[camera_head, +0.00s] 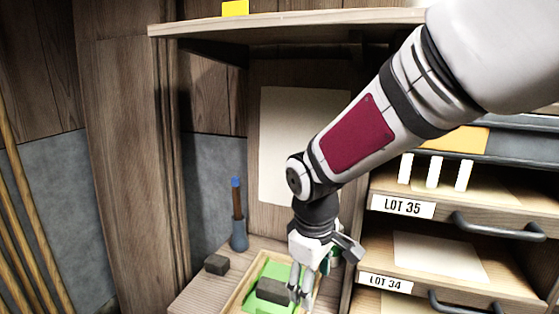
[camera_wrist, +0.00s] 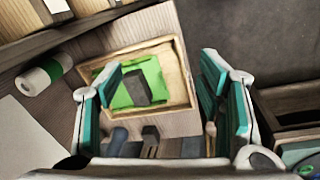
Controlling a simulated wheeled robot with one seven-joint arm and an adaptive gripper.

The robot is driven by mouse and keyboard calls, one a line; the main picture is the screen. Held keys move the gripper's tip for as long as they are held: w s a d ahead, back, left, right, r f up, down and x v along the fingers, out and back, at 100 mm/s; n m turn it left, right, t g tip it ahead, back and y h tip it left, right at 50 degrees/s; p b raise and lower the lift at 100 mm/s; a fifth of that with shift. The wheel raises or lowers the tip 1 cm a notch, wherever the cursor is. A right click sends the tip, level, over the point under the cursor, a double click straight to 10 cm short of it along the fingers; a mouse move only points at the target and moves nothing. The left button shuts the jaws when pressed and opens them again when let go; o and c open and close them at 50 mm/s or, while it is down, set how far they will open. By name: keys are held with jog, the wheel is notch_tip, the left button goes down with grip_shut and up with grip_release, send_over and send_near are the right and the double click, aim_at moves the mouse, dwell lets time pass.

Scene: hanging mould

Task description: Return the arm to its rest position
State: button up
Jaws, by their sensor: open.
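My gripper (camera_head: 303,287) hangs at the end of my arm, pointing down over a wooden tray. Its fingers are spread apart and nothing is between them in the wrist view (camera_wrist: 165,105). Below it, the shallow wooden tray (camera_wrist: 180,62) holds a green sheet (camera_wrist: 150,70) with a dark grey block (camera_wrist: 137,86) on it. In the head view the block (camera_head: 272,290) shows just left of the fingers, and the green sheet (camera_head: 262,270) lies around it. Part of the tray is hidden behind the gripper.
Drawers labelled LOT 35 (camera_head: 403,207) and LOT 34 (camera_head: 385,283) stand right, with protruding handles (camera_head: 500,228). A shelf (camera_head: 290,24) runs above. A blue-tipped tool in a holder (camera_head: 238,232) and a small dark block (camera_head: 216,264) stand left. A white roll (camera_wrist: 42,75) lies beside the tray.

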jog(key=s+d+r+m+t, duration=0.1)
jog(key=s+d+r+m, duration=0.4)
jog(key=s, duration=0.4)
jog(key=s+d+r+m+t, duration=0.2)
jog(key=s+d+r+m, duration=0.3)
jog(key=s+d, duration=0.3)
jog(key=shift+s+r+y, duration=0.4)
jog(key=shift+s, duration=0.35)
